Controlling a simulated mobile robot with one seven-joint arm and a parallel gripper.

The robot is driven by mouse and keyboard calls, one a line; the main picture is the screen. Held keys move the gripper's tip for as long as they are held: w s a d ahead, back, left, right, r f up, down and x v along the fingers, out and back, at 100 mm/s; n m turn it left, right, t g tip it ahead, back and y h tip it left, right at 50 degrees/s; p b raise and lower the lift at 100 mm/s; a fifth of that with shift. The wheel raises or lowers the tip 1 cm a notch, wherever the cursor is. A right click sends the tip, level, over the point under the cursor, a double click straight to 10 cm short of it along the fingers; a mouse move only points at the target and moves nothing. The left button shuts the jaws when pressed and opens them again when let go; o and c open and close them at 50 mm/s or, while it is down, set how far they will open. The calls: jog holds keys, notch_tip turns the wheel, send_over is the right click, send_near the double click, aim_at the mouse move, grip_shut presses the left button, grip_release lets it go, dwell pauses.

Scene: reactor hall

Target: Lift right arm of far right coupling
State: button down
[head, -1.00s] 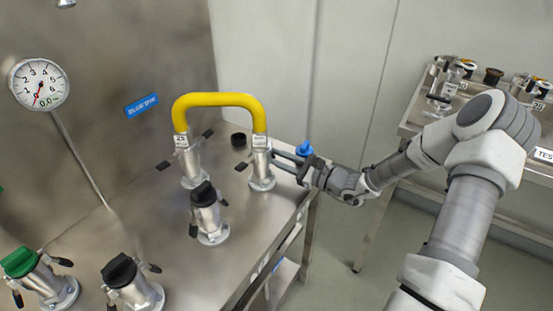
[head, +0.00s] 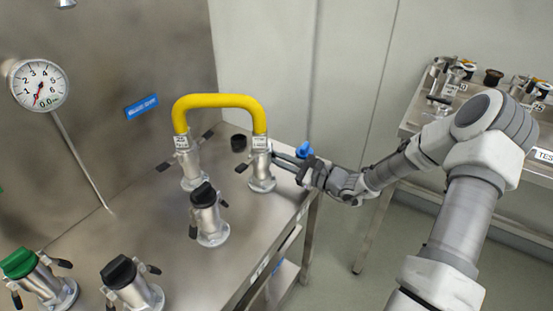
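The far right coupling (head: 262,172) is a metal fitting on the steel bench, under the right end of the yellow pipe (head: 218,100). Its left lever arm (head: 242,167) is dark and sticks out to the left. Its right arm is at my gripper's fingers and hard to make out. My gripper (head: 284,159) reaches in from the right, with its fingertips close beside the coupling's right side. The fingers are small and overlap the coupling, so I cannot tell whether they hold the arm. A blue part (head: 304,149) shows just above the gripper.
The far left coupling (head: 190,168) bears the pipe's other end. A black-capped coupling (head: 207,215) stands in front. Another black-capped coupling (head: 130,282) and a green-capped one (head: 38,278) stand nearer. A dark round cap (head: 238,143) lies behind. A side table (head: 412,122) holds parts.

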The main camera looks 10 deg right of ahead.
jog(key=n, duration=0.1)
jog(key=n+b, duration=0.1)
jog(key=shift+w+d+r+n, duration=0.2)
jog(key=shift+w+d+n, duration=0.1)
jog(key=shift+w+d, duration=0.1)
jog(key=n+b, duration=0.2)
jog(key=shift+w+d+r+n, duration=0.35)
jog(key=shift+n, duration=0.05)
jog(key=n+b, duration=0.1)
jog(key=r+n+b, duration=0.1)
jog(key=n+b, duration=0.1)
jog(key=shift+w+d+r+n, duration=0.15)
jog(key=shift+w+d+n, duration=0.15)
jog(key=shift+d+r+n+b, duration=0.1)
jog(key=shift+r+n+b, duration=0.7)
jog(key=shift+n+b, duration=0.9)
jog(key=shift+r+n+b, duration=0.75)
jog(key=shift+n+b, duration=0.45)
jog(key=shift+b, duration=0.95)
jog(key=shift+w+r, duration=0.1)
jog(key=c, duration=1.2)
grip_release()
